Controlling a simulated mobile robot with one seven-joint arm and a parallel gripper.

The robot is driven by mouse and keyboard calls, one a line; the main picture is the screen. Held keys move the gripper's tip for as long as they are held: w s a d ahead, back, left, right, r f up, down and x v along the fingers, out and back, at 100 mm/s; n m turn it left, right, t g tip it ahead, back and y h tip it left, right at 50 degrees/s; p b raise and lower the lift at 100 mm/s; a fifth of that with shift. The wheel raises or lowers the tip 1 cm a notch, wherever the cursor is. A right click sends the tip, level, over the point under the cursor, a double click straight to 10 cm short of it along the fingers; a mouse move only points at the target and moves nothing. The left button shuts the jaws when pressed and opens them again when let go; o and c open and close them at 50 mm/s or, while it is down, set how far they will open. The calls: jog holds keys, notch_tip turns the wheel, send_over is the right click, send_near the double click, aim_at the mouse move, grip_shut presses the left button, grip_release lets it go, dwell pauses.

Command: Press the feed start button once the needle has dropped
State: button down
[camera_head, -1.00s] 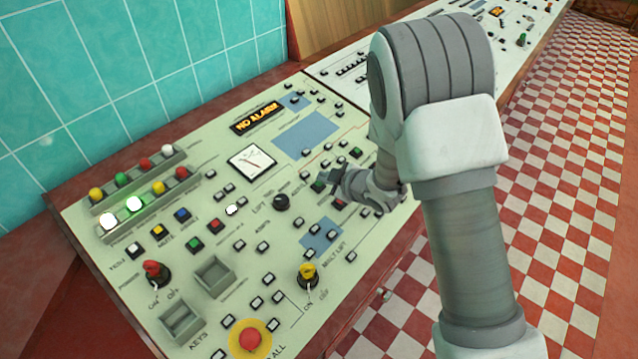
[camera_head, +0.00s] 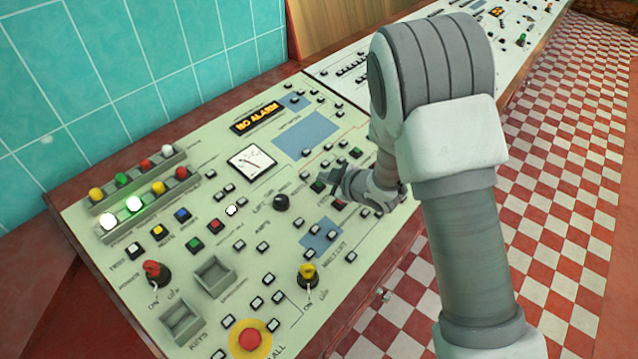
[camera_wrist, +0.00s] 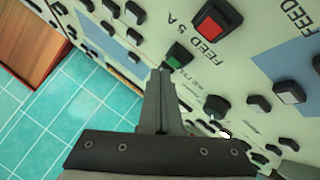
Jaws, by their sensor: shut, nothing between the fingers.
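The green button (camera_wrist: 177,57) is just beyond and right of my fingertips in the wrist view, by partly readable "FEED" lettering. It also shows in the head view (camera_head: 318,186), beside the fingers. A red button (camera_wrist: 215,20) sits farther along in the wrist view. My gripper (camera_wrist: 160,72) is shut and empty, low over the panel; I cannot tell whether it touches the green button. It shows side-on in the head view (camera_head: 334,186). The white dial (camera_head: 251,163) has a thin dark needle; its scale is too small to read.
The sloped cream console (camera_head: 200,262) carries many small buttons, switches and lamps. A red mushroom button (camera_head: 250,338) on yellow is at the near edge. The orange display (camera_head: 257,117) reads "NO ALARM". Teal tiles (camera_head: 130,60) rise behind the console.

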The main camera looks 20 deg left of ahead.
jog(key=shift+f, duration=0.1)
dwell(0.3)
jog(key=shift+a+f+b, duration=0.1)
jog(key=shift+f+b, duration=0.25)
jog(key=shift+b, duration=0.25)
jog(key=shift+f+b, duration=0.3)
jog(key=shift+b, duration=0.1)
dwell(0.3)
jog(key=shift+r, duration=0.1)
dwell(0.4)
jog(key=shift+r+p, duration=0.35)
jog(key=shift+r, duration=0.3)
jog(key=shift+s+d+r+p, duration=0.1)
jog(key=shift+d+r+p, duration=0.1)
jog(key=shift+r+p, duration=0.45)
jog(key=shift+s+d+r+p, duration=0.15)
jog(key=shift+r+p, duration=0.25)
jog(key=shift+r, duration=0.6)
jog(key=shift+w+d+r+p, duration=0.1)
jog(key=shift+d+r+p, duration=0.1)
jog(key=shift+r+p, duration=0.45)
jog(key=shift+r, duration=0.15)
